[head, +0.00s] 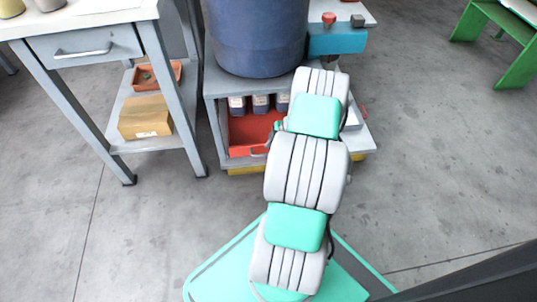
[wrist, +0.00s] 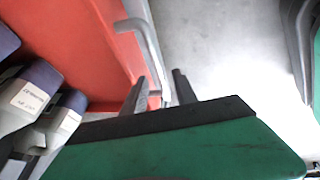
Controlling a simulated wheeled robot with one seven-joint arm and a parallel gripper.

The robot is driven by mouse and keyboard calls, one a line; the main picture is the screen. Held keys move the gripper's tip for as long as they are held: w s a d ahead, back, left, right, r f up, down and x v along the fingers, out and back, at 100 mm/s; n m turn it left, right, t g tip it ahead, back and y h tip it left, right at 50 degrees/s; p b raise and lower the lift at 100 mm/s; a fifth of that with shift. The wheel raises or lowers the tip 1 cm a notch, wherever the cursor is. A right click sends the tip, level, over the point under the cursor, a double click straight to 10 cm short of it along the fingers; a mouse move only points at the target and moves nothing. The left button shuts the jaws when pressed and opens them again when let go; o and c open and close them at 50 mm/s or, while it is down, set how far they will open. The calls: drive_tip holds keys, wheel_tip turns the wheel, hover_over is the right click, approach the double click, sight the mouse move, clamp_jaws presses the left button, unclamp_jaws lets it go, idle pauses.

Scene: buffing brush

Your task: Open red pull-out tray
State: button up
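The red pull-out tray (head: 247,132) sits on the lower level of a grey cart beneath a blue barrel, with several bottles in or over it. In the wrist view the tray (wrist: 85,45) fills the upper left, and its grey bar handle (wrist: 148,48) runs along its right side. My gripper (wrist: 172,88) is open, with its two dark fingertips apart at the lower end of the handle. The handle's end seems to lie between or just beside the fingers; I cannot tell whether they touch. In the head view my arm hides most of the gripper.
The blue barrel (head: 257,38) stands on the cart above the tray. Bottles (wrist: 38,88) with dark caps are close to the gripper's left. A workbench (head: 85,50) with a drawer and a lower shelf holding a cardboard box (head: 145,117) stands left. The floor in front is clear.

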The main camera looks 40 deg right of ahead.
drive_tip(key=shift+x, duration=1)
drive_tip(key=shift+r, duration=0.1)
drive_tip(key=shift+c, duration=0.5)
clamp_jaws()
